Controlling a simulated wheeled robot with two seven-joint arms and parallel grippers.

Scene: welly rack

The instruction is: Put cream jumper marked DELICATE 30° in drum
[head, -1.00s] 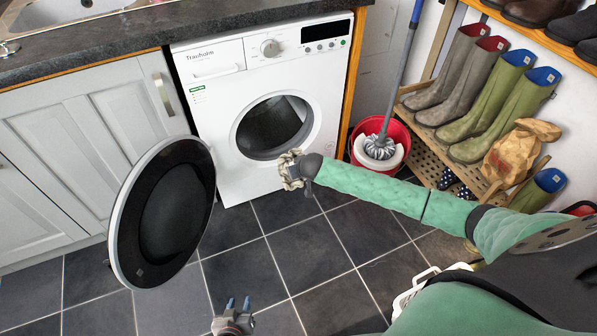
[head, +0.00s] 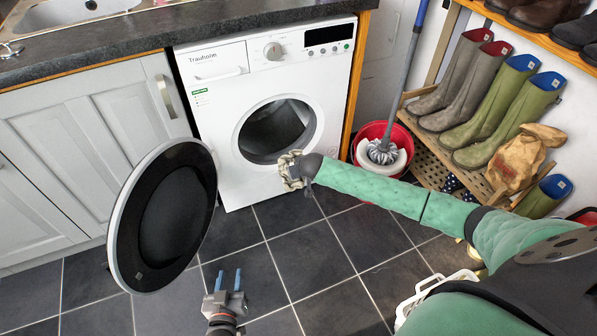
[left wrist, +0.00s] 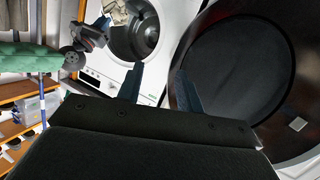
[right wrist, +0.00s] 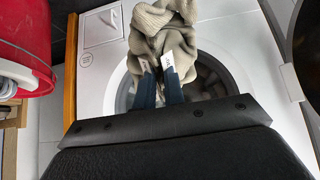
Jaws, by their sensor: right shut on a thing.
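The cream jumper (right wrist: 168,35) hangs bunched from my right gripper (right wrist: 165,92), which is shut on it; small white labels show at the fingertips, their print too small to read. In the head view the jumper (head: 289,170) is in front of the lower right of the washing machine's round opening. The drum (head: 275,130) is open and dark inside; it also shows in the left wrist view (left wrist: 140,35). The round door (head: 163,217) is swung wide open to the left. My left gripper (head: 225,281) is open and empty above the floor, to the right of the door.
A red bucket (head: 368,143) with a mop stands right of the machine. A wooden rack (head: 428,157) with several wellies is on the right. A white basket (head: 432,291) is at lower right. The tiled floor (head: 330,245) in the middle is clear.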

